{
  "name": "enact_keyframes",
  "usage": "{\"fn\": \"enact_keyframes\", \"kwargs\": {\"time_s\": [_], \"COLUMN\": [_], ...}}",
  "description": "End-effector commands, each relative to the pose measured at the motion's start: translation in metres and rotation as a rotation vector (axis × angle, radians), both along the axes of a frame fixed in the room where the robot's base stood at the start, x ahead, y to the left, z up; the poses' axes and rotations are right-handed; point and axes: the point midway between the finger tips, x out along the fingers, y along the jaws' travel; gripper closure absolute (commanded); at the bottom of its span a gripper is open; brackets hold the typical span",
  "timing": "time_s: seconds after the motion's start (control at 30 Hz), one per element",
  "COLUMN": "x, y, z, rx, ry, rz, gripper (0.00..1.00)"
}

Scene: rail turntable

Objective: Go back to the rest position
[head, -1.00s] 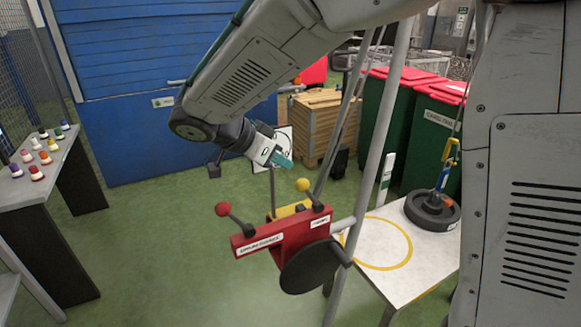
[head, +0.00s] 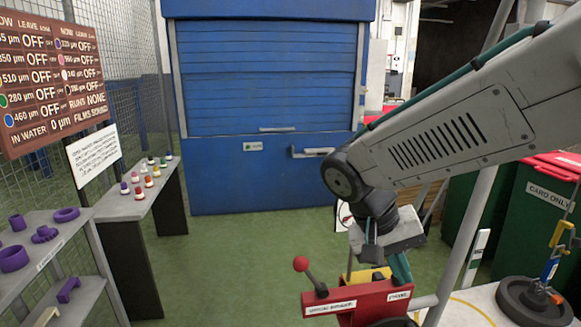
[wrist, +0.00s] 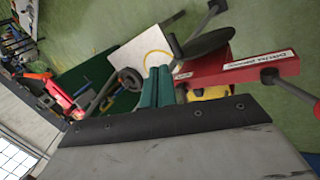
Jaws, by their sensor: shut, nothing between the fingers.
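My gripper (head: 401,267) hangs at the end of my bent arm, right of centre in the head view, with its teal fingers pointing down. The fingers are together and empty; they also show in the wrist view (wrist: 158,87). In the head view they appear just above and behind a red lever box (head: 358,301). The box carries a red-knobbed lever (head: 302,265), and its lower part is cut off. In the wrist view the red box (wrist: 235,75) lies right of the fingers. I cannot tell the exact gap between them.
A white table (head: 470,309) with a yellow ring and a dark round base (head: 535,302) stands at right. Green bins (head: 535,205) with red lids are behind it. A blue shutter (head: 265,85) closes the back. Benches (head: 112,205) with small bottles line the left. Green floor between is clear.

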Motion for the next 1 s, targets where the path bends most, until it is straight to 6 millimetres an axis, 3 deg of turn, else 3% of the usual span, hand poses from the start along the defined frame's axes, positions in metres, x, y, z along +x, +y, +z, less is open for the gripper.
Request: {"fn": "enact_keyframes", "kwargs": {"time_s": [0.03, 0.2, 0.4, 0.6, 1.0], "x": [-0.019, -0.077, -0.127, -0.149, -0.151], "y": [-0.012, -0.034, -0.050, -0.065, -0.072], "z": [0.005, 0.011, 0.016, 0.024, 0.030], "rx": [0.068, 0.287, 0.451, 0.479, 0.472], "ry": [0.039, 0.105, 0.016, -0.107, -0.144], "rz": [0.051, 0.234, 0.303, 0.222, 0.193], "gripper": [1.00, 1.00, 1.00, 1.00, 1.00]}}
